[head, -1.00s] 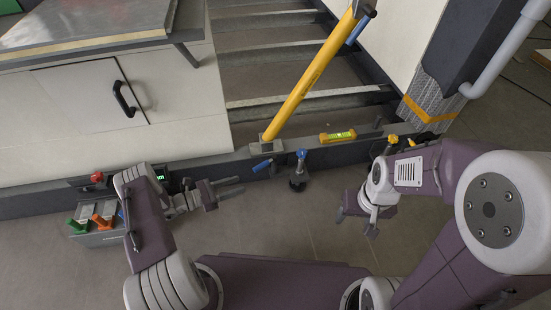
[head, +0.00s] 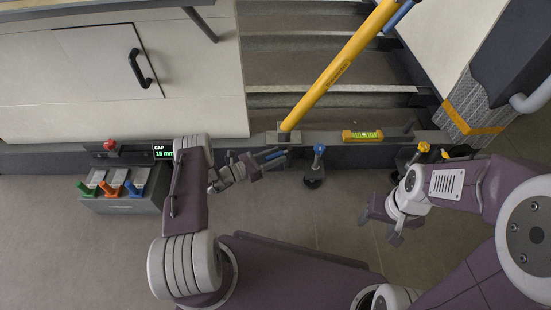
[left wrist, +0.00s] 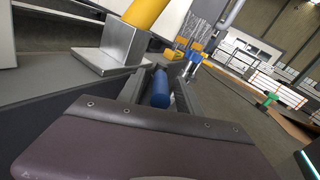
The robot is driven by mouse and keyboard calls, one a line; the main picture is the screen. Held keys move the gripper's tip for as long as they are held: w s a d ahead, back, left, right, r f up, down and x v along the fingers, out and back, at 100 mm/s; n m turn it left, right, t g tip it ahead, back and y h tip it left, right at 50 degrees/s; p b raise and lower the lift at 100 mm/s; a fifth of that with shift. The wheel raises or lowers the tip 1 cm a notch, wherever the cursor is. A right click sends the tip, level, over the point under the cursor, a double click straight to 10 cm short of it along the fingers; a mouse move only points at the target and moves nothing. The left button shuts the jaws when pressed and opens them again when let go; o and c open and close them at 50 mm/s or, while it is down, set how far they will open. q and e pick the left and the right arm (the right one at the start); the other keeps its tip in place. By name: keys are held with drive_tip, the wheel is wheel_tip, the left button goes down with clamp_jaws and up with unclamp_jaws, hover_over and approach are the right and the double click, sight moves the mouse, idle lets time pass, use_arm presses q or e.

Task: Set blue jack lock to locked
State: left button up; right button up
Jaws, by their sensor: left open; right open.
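A short blue lever (head: 275,154) sits on the sill just below the foot of the yellow post. It shows in the left wrist view as a blue cylinder (left wrist: 161,88) between my left fingers. My left gripper (head: 266,162) is open with its fingers on either side of this lever; I cannot tell whether they touch it. To the right stands a jack with a blue knob (head: 319,149) and a dark round foot (head: 313,183). Which blue part is the lock is not marked. My right gripper (head: 378,229) is open and empty over the floor.
The yellow post (head: 335,70) rises from a metal foot. A level (head: 362,135) lies on the sill. A yellow-knobbed jack (head: 423,147) is near my right arm. At left are a box with green, orange and blue levers (head: 122,203) and a display reading 15 mm (head: 164,152).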

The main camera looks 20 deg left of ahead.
use_arm(q)
clamp_jaws()
idle(1.4)
